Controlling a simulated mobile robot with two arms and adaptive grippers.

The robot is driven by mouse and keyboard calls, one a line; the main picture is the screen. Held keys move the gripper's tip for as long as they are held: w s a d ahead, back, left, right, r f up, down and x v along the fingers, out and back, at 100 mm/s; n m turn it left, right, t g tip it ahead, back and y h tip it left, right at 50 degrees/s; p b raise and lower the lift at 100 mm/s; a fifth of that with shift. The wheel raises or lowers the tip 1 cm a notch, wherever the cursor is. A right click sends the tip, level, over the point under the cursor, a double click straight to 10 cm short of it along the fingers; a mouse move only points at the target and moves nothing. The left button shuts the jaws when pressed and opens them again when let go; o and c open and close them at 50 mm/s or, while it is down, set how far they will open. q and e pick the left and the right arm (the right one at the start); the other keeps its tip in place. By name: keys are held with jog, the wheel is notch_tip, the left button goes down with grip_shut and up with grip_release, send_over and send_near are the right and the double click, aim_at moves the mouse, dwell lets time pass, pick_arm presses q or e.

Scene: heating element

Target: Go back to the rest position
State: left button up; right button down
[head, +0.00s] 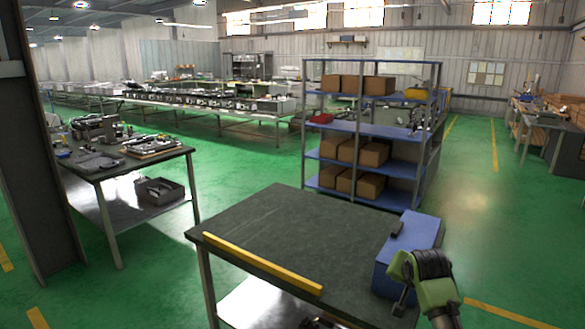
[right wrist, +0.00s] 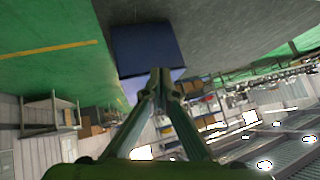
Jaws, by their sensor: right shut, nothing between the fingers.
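My right gripper (head: 402,300) is at the right end of the dark worktable (head: 290,228), in front of the blue box (head: 415,235). In the right wrist view my right gripper (right wrist: 160,75) has its fingertips together with nothing between them. The blue box (right wrist: 146,48) shows just beyond the fingertips there; I cannot tell whether they touch it. My left gripper is not in view.
A yellow bar (head: 262,262) lies along the table's front edge. A blue shelf unit (head: 370,128) with cardboard boxes stands behind. Another workbench (head: 115,160) with parts is at the left, beside a dark pillar (head: 35,170). Green floor (head: 475,200) is free at the right.

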jog(key=s+a+f+n+g, duration=0.1)
jog(key=s+a+f+n, duration=0.2)
jog(key=s+f, duration=0.8)
jog(key=s+a+f+n+g+y, duration=0.1)
jog(key=s+a+f+n, duration=0.1)
jog(key=s, duration=1)
jog(key=s+a+f+n+g, duration=0.1)
jog(key=s+a+n+g, duration=0.1)
jog(key=s, duration=1)
jog(key=s+a+f+n+g+y, duration=0.1)
jog(key=s+f+n, duration=0.1)
jog(key=s, duration=1)
notch_tip(320, 180, down, 27)
jog(key=s+g, duration=0.2)
jog(key=s, duration=0.1)
jog(key=s+d+f, duration=0.2)
jog(key=s+f, duration=1.3)
jog(key=s, duration=0.1)
jog(key=shift+d+g+h, duration=0.3)
jog(key=shift+g, duration=0.1)
jog(key=shift+s, duration=0.1)
